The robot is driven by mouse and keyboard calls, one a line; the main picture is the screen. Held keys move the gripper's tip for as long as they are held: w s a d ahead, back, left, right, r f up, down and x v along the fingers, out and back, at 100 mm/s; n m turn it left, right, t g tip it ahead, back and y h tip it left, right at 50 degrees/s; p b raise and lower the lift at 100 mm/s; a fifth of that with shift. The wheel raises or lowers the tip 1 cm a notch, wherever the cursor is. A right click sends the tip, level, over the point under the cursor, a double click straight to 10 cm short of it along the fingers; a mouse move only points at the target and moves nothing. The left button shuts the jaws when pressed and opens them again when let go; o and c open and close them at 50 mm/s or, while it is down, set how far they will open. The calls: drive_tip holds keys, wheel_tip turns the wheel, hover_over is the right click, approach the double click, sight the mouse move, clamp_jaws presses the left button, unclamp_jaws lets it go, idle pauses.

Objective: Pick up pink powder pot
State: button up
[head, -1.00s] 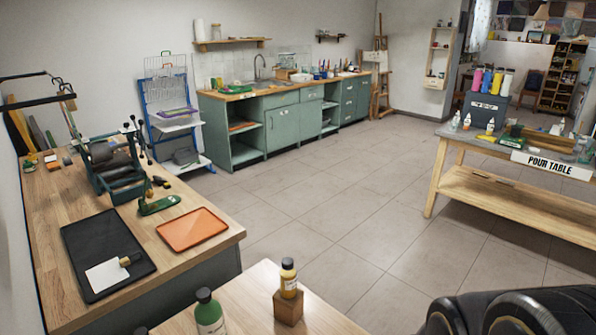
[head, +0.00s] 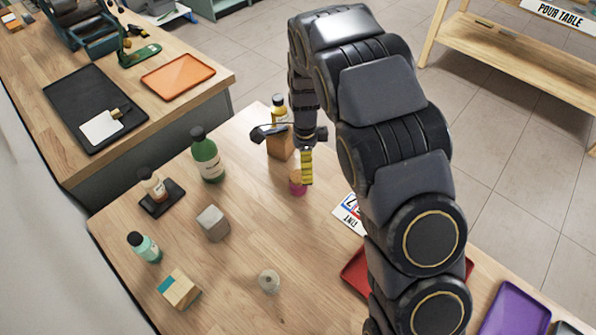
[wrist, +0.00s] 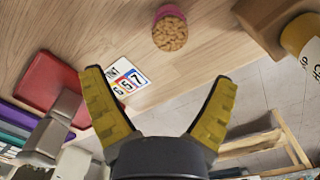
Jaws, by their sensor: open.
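The pink powder pot (head: 298,188) stands on the wooden table, a small pink-magenta pot with a cork-coloured top. In the wrist view the pot (wrist: 168,12) shows at the top centre, its cork-like top facing the camera. My gripper (head: 285,150) is open and empty above the table, close to the pot. One yellow-padded finger overlaps the pot's top edge in the head view. In the wrist view my gripper's (wrist: 160,80) two yellow-padded fingers are spread wide and the pot lies beyond their tips. The exact height gap cannot be told.
A green bottle (head: 208,160), grey cube (head: 213,223) and small grey pot (head: 269,281) stand to the left. A number card (head: 348,215) and red tray (head: 354,272) lie right, partly behind my arm.

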sight(298, 178)
drive_tip(key=f, duration=0.1)
drive_tip(key=w+a+f+m, duration=0.1)
drive_tip(key=shift+w+a+f, duration=0.1)
drive_tip(key=shift+w+f, duration=0.05)
drive_tip(key=shift+f, duration=0.5)
wheel_tip(298, 178, down, 7)
drive_tip(key=shift+f, duration=0.15)
drive_tip(key=c, duration=1.2)
